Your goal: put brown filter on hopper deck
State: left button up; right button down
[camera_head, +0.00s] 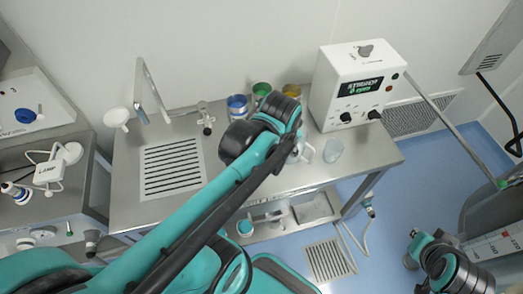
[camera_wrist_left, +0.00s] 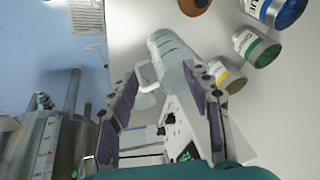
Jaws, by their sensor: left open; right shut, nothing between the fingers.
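A brown round piece with a dark centre (camera_wrist_left: 196,4), likely the brown filter, is cut off by the top edge of the left wrist view. I cannot pick it out in the head view, where my left arm covers part of the bench. My left gripper (camera_wrist_left: 160,110) is open and empty above the bench, with a clear jug (camera_wrist_left: 172,52) beyond its fingers. In the head view its fingers are mostly hidden behind the wrist. My right gripper (camera_head: 416,252) is shut and empty at the lower right, away from the bench. I cannot tell which surface is the hopper deck.
Blue (camera_head: 237,106), green (camera_head: 262,91) and yellow (camera_head: 291,91) cans stand at the bench's back. A white instrument box (camera_head: 352,88) is right of them. A clear cup (camera_head: 333,151) stands near the front edge. A steel vessel (camera_head: 490,225) is at far right.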

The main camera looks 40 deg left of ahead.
pick_arm(q)
jog(key=w+a+f+m+g+y, duration=0.1)
jog(key=w+a+f+m+g, duration=0.5)
jog(key=a+f, duration=0.55)
jog(key=f, duration=0.1)
jog(key=s+a+f+b, duration=0.1)
jog(key=f, duration=0.1)
jog(key=a+f+b, duration=0.1)
jog(key=f, duration=0.1)
jog(key=shift+s, duration=0.3)
jog(key=shift+r, duration=0.1)
grip_shut()
